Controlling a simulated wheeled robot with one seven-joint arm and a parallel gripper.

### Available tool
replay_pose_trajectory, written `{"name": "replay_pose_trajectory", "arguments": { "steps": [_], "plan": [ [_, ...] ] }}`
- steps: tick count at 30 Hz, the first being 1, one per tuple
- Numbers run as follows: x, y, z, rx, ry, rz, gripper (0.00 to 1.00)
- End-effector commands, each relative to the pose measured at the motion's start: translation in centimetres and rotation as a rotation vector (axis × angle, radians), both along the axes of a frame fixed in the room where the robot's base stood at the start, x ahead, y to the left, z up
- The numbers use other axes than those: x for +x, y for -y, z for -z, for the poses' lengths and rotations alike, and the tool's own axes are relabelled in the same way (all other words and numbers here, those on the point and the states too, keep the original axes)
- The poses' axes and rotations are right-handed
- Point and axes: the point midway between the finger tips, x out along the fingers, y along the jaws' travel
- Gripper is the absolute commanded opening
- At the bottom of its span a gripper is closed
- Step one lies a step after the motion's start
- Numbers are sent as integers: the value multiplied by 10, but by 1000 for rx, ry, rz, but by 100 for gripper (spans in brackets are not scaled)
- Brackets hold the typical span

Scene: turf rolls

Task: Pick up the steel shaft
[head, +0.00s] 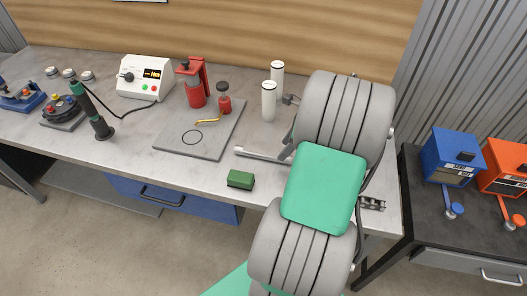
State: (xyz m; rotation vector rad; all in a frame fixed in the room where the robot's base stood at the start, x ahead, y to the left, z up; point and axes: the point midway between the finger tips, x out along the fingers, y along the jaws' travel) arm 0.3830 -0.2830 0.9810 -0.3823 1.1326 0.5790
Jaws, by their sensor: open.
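A pale grey metal bar (262,155) lies on the workbench, left of my arm. Its left end looks thicker or turned up, and its right end runs behind my arm. It may be the steel shaft, but I cannot tell for certain. My large grey and green arm rises across the right half of the bench and hides the surface behind it. My gripper's fingertips cannot be made out behind the arm. A small grey and dark piece pokes out left of the upper grey joint; I cannot tell what it belongs to.
The workbench (210,172) bears a green block (240,179), a grey plate (178,143), a red press (194,84), two white cylinders (269,101) and a white meter box (145,78). A dark chain-like part (373,204) lies right of my arm.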

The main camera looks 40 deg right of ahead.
Motion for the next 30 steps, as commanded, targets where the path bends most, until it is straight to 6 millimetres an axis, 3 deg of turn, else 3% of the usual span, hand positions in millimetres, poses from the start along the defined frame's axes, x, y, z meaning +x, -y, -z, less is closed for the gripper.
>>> {"name": "replay_pose_trajectory", "arguments": {
  "steps": [9, 16, 30],
  "plan": [
    [16, -11, 44, -2, -1, 0, 53],
    [17, -11, 47, -4, 0, 0, 52],
    [17, -11, 46, -4, 1, -1, 13]
  ]
}}
